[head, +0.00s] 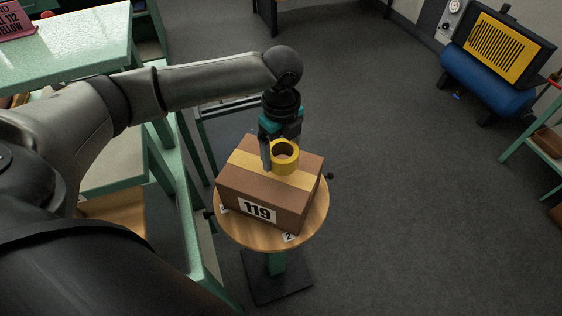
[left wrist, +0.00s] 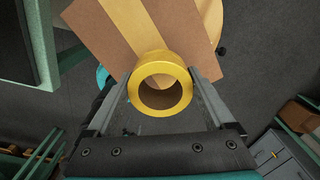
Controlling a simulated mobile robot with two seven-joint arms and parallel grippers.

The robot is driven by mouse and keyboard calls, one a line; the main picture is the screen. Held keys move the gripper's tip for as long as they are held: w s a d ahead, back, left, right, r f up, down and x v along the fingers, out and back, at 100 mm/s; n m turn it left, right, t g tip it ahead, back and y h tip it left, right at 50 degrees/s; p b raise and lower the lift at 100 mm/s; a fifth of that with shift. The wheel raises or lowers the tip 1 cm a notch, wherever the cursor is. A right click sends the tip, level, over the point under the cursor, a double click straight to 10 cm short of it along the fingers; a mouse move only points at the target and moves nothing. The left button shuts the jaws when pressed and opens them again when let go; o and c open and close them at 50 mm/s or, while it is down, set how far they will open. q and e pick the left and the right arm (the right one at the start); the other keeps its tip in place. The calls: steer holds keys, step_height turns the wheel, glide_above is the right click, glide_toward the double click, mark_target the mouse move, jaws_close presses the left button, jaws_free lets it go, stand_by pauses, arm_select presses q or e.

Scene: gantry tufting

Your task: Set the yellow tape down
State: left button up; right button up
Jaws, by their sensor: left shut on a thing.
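The yellow tape (head: 285,157) is a thick ring held by my left gripper (head: 272,155) over the top of a brown cardboard box. In the left wrist view the tape (left wrist: 161,62) sits between the two fingers of the left gripper (left wrist: 160,85), which are shut on it. The cardboard box (head: 240,189) has a yellow strip across its top and a label reading 119. It also shows in the left wrist view (left wrist: 110,38). I cannot tell whether the tape touches the box top. My right gripper is not in view.
The box stands on a round wooden stand (head: 318,208) with small number labels at its rim. Green benches (head: 75,47) stand at the left. A blue and yellow machine (head: 490,75) stands at the far right. The grey floor (head: 400,200) between is clear.

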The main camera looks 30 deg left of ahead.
mark_target(282, 150)
arm_select(q)
steer(key=shift+f, duration=1.9)
steer(key=shift+f, duration=0.1)
steer(key=o, duration=1.1)
steer(key=shift+o, duration=0.2)
step_height(282, 150, up, 12)
steer(key=shift+r+p, duration=0.15)
steer(key=shift+p, duration=0.4)
steer(key=shift+d, duration=0.1)
